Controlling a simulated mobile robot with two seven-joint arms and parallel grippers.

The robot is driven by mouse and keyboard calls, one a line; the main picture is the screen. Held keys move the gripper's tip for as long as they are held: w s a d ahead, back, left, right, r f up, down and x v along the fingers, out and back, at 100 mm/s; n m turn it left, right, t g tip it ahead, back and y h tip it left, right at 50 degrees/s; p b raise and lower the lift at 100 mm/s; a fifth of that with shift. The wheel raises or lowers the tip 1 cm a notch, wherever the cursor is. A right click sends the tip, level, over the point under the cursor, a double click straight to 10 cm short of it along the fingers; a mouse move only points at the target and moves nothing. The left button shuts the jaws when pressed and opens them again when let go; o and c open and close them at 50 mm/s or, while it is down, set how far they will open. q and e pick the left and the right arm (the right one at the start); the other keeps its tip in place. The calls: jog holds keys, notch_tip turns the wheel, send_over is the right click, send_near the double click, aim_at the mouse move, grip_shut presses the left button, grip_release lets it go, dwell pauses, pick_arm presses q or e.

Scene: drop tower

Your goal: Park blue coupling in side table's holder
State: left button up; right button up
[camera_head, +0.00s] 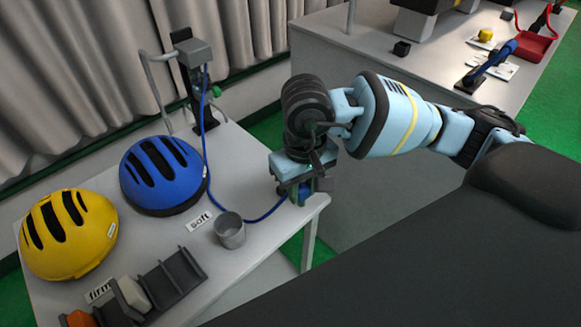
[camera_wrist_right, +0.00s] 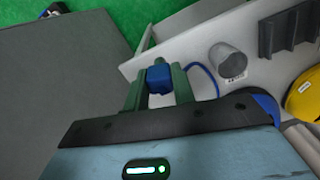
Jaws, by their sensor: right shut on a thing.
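My right gripper (camera_head: 302,190) is at the right edge of the side table (camera_head: 250,175), pointing down. In the right wrist view, its green fingers (camera_wrist_right: 158,78) are shut on the blue coupling (camera_wrist_right: 158,80), a small blue block. In the head view the coupling is mostly hidden by the gripper. A dark slotted rack (camera_head: 172,279) stands at the table's front; I cannot tell which is the holder. My left gripper is not in view.
On the side table are a blue helmet (camera_head: 162,190), a yellow helmet (camera_head: 68,245), a grey cup (camera_head: 230,232) and pale and orange blocks (camera_head: 80,319). A second bench (camera_head: 400,80) at the back right holds a red tray (camera_head: 535,45) and tools.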

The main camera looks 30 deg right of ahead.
jog(key=w+a+r+n, duration=0.4)
jog(key=a+r+n, duration=0.4)
jog(key=a, duration=0.6)
jog(key=shift+w+a+f+n, duration=1.85)
jog(key=shift+a+n, duration=0.15)
jog(key=shift+a, duration=0.2)
jog(key=s+d+r+m, duration=0.6)
jog(key=d+r+m, duration=0.2)
jog(key=d+r, duration=0.15)
jog(key=w+a+m, duration=0.4)
jog(key=w+a, duration=0.4)
jog(key=a, duration=0.3)
jog(key=shift+a+r+m, duration=0.3)
jog(key=shift+a, duration=0.05)
